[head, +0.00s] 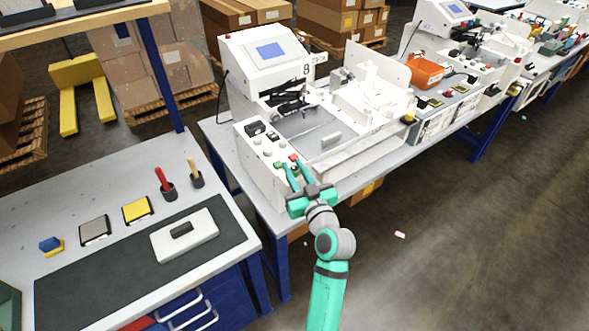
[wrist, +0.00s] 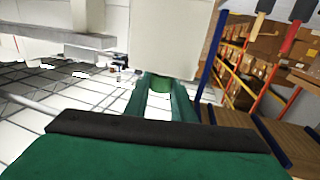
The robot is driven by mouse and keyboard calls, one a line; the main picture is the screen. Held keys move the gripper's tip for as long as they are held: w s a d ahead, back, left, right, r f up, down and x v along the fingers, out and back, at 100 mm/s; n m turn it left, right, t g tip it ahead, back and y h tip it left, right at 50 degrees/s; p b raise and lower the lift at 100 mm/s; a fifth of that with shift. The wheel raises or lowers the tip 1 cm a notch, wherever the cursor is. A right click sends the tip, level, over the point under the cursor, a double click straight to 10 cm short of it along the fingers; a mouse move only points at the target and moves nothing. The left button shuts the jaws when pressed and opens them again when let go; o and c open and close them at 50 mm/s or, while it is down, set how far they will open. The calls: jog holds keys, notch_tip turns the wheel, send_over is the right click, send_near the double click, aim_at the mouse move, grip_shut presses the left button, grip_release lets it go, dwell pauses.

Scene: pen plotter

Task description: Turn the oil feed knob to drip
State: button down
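The white control panel (head: 262,160) of the plotter has small controls on its sloped face. Two black ones (head: 255,128) sit at its far edge, with pale round ones (head: 267,152) nearer. A green control (head: 279,165) and a red one (head: 293,157) are close to my gripper (head: 291,165). I cannot read which is the oil feed knob. My gripper's two teal fingers are apart, with tips at the panel's near right corner. In the wrist view a round green part (wrist: 161,84) shows between the fingers, before a white surface (wrist: 172,38); contact is unclear.
The white plotter (head: 270,60) with its screen stands behind the panel, its flat bed (head: 318,128) to the right. A grey workbench (head: 75,185) with a dark mat is at left. The floor (head: 450,240) at right is mostly open.

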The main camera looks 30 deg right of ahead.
jog(key=shift+m+g+h, duration=0.3)
jog(key=shift+m+h, duration=0.4)
jog(key=shift+h, duration=0.4)
jog(key=shift+a+m+g+h, duration=0.1)
jog(key=shift+m+g+h, duration=1.4)
jog(key=shift+h, duration=0.8)
jog(key=shift+w+m+g+h, duration=0.1)
jog(key=shift+m+g+h, duration=2.3)
jog(key=shift+m+g, duration=0.1)
jog(key=m+g+h, duration=0.1)
jog(key=m+g, duration=0.1)
jog(key=g, duration=0.1)
jog(key=m+g+h, duration=0.1)
jog(key=m+g, duration=0.2)
jog(key=g, duration=0.1)
jog(key=shift+m+g, duration=1.6)
jog(key=shift+g, duration=1.1)
jog(key=shift+s+d+f+g, duration=0.15)
jog(key=shift+s+d+g, duration=0.05)
jog(key=shift+s+g, duration=0.1)
